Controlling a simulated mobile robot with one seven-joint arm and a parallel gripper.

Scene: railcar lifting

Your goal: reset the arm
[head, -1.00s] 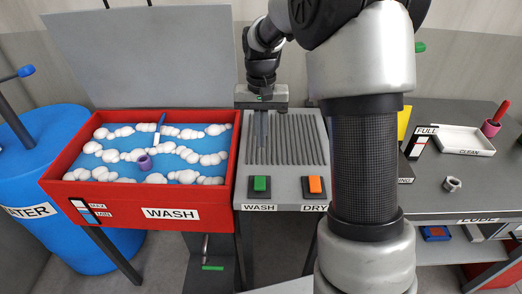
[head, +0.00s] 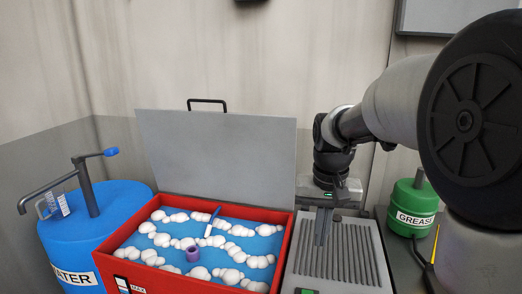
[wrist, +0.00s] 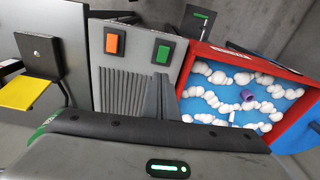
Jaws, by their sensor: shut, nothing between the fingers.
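My gripper (head: 321,238) points down over the ribbed grey drying panel (head: 350,255), near its left side. Its two fingers are together with nothing between them. I cannot tell whether the fingertips touch the panel. My arm reaches in from the right of the head view.
The red wash basin (head: 284,262) holds blue water, white foam, a purple ring (head: 193,254) and a brush (head: 212,222); its grey lid (head: 215,155) stands open. A blue water barrel (head: 60,235) is at left, a green grease can (head: 412,205) at right. Green (wrist: 163,54) and orange (wrist: 116,43) buttons are beside the ribs.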

